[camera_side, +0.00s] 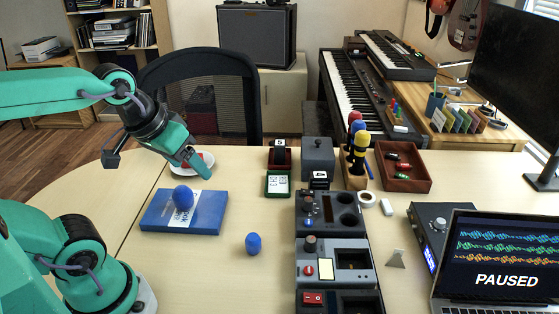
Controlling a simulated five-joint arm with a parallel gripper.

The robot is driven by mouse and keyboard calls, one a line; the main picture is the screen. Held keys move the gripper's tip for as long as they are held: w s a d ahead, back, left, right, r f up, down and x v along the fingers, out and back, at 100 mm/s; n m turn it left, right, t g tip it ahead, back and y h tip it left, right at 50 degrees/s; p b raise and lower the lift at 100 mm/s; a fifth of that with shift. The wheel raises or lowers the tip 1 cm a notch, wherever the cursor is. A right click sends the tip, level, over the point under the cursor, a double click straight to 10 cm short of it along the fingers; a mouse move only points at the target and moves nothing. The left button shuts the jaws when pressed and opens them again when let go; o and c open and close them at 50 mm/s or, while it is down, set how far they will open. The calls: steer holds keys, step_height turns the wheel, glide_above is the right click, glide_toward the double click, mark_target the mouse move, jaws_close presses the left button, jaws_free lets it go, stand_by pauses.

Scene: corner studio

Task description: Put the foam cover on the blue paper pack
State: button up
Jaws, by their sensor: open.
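The blue paper pack (155,214) lies flat on the table at the left, with a white label partly covered. One rounded blue foam cover (183,197) sits on top of the pack. A second, similar blue foam cover (253,244) stands on the bare table to the right of the pack. My gripper (204,172) is open, above and behind the pack and apart from both blue covers. Its fingers overlap each other in this view, and I see nothing held between them.
A white dish with something red (207,158) is partly hidden behind my gripper. Dark equipment modules (333,248) run down the table's middle. A stand (356,166) holds upright red, blue and yellow-topped items beside a reddish tray (427,178). A laptop (500,262) is at right.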

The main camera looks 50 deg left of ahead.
steer(key=m, duration=0.1)
steer(key=d+m, duration=0.1)
steer(key=shift+s+r+m, duration=0.15)
steer(key=shift+s+m, duration=0.15)
steer(key=shift+s, duration=0.05)
